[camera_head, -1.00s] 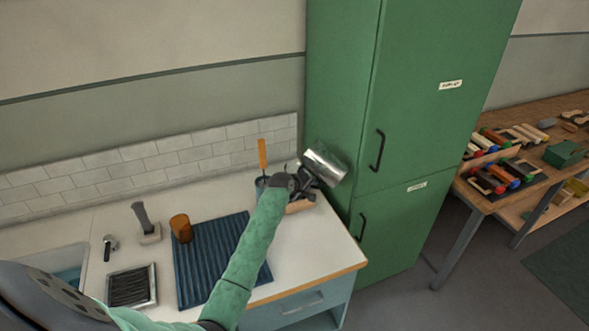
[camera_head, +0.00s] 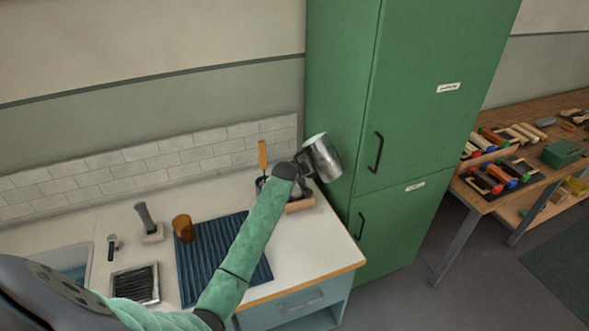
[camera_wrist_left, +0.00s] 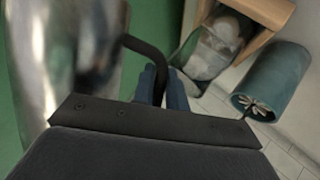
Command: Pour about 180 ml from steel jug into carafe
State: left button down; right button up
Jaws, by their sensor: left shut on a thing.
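The steel jug (camera_head: 325,160) is held in the air at the back right of the counter, in front of the green cabinet. It leans somewhat, with its mouth upward. My left gripper (camera_head: 299,171) is shut on the jug's dark handle; in the left wrist view the jug (camera_wrist_left: 65,60) fills the left side and the handle (camera_wrist_left: 145,48) runs between the fingers (camera_wrist_left: 163,88). A clear glass vessel, probably the carafe (camera_wrist_left: 208,52), shows in the left wrist view beside a wooden piece (camera_wrist_left: 257,12). In the head view my gripper mostly hides it. My right gripper is not in view.
A teal holder (camera_wrist_left: 275,78) stands near the glass. An amber cup (camera_head: 183,228), a ribbed blue mat (camera_head: 205,262), a dark tray (camera_head: 135,284) and a sink (camera_head: 70,258) are to the left. The green cabinet (camera_head: 335,90) is close on the right.

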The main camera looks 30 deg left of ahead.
pick_arm(q)
jog(key=shift+a+m+y, duration=0.1)
jog(key=shift+m+y, duration=0.5)
jog(key=shift+y, duration=0.3)
jog(key=shift+a+f+m+y+b, duration=0.1)
jog(key=shift+m+y+b, duration=0.4)
jog(key=shift+y, duration=0.2)
jog(key=shift+m+t+y+b, duration=0.3)
jog(key=shift+t+y+b, duration=0.1)
jog(key=shift+b, duration=0.05)
jog(key=shift+r+m+y+b, duration=0.3)
jog(key=shift+m+y+b, duration=0.2)
jog(key=shift+b, duration=0.05)
